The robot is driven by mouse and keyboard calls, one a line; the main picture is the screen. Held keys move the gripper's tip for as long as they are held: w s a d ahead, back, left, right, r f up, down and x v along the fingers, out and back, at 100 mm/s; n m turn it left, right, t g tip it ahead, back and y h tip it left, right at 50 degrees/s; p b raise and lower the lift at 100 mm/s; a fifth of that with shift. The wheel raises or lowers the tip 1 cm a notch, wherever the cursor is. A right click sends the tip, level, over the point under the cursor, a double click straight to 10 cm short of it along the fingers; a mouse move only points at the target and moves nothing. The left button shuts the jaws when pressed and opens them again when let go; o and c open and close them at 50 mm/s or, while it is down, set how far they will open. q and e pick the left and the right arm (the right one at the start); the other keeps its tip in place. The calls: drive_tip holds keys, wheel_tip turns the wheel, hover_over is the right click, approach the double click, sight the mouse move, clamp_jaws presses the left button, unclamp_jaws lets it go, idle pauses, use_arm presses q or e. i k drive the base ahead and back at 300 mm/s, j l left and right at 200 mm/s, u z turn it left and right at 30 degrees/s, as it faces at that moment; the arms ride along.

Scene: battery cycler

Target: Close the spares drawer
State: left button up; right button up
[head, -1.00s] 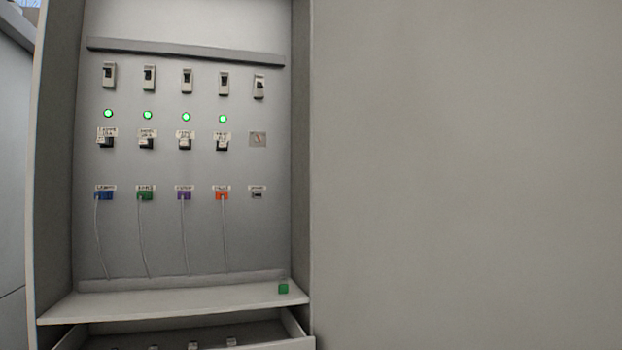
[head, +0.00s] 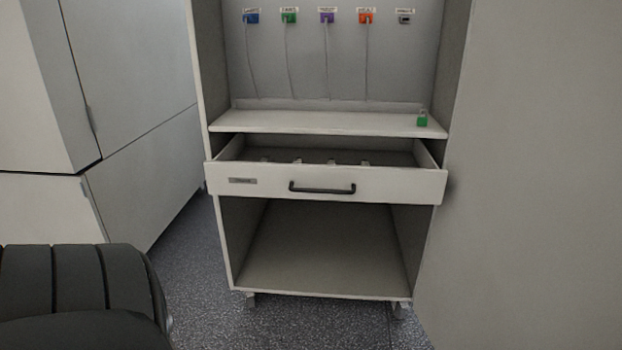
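The spares drawer (head: 390,184) is pulled out of the cabinet below the shelf. Its white front has a dark bar handle (head: 322,188) in the middle and a small label (head: 243,181) at the left. Several small pale items (head: 297,162) show inside the drawer, partly hidden by its front. Neither of my grippers shows in the head view.
A green padlock-like item (head: 422,118) sits at the right end of the shelf (head: 320,121). The open compartment (head: 320,250) under the drawer is empty. White cabinets (head: 140,140) stand at the left. Speckled floor (head: 200,270) shows in front.

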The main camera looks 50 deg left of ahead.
sight(402, 170)
drive_tip(key=u, duration=1.45)
